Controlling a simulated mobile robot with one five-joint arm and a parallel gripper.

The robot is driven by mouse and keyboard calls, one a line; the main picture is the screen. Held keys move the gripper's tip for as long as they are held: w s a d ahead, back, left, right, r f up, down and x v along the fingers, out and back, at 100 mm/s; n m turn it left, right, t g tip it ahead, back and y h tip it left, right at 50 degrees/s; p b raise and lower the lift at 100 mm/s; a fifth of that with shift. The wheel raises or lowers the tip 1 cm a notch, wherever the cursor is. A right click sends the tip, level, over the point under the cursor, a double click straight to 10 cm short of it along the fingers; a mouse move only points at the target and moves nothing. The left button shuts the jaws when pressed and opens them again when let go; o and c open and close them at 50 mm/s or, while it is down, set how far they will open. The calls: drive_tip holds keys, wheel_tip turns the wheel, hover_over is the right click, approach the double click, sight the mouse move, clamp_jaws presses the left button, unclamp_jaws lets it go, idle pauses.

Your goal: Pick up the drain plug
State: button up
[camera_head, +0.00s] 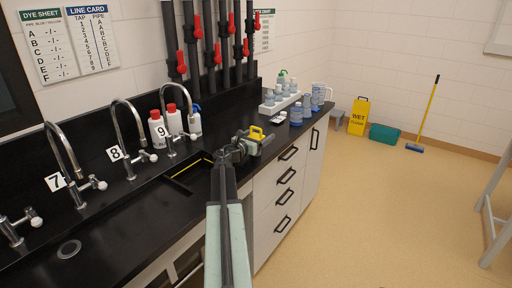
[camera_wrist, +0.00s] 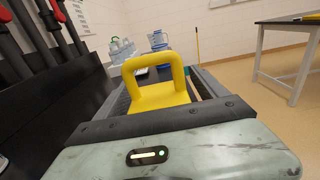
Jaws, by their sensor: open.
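The drain plug is yellow with a raised loop handle (camera_wrist: 155,70). In the wrist view it sits in the middle, between the two dark fingers of my gripper (camera_wrist: 158,88). The fingers are apart, with a gap visible to the right of the plug. In the head view the yellow plug (camera_head: 256,132) shows at the tip of my gripper (camera_head: 248,143), over the black counter beside the sink's right end. The plug's underside is hidden, and I cannot tell whether a finger touches it.
Numbered taps (camera_head: 133,130) line the counter behind the sink. Red-capped bottles (camera_head: 157,128) stand left of my gripper. Drawers (camera_head: 280,185) lie below.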

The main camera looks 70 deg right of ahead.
clamp_jaws()
drive_tip(key=shift+r, duration=0.15)
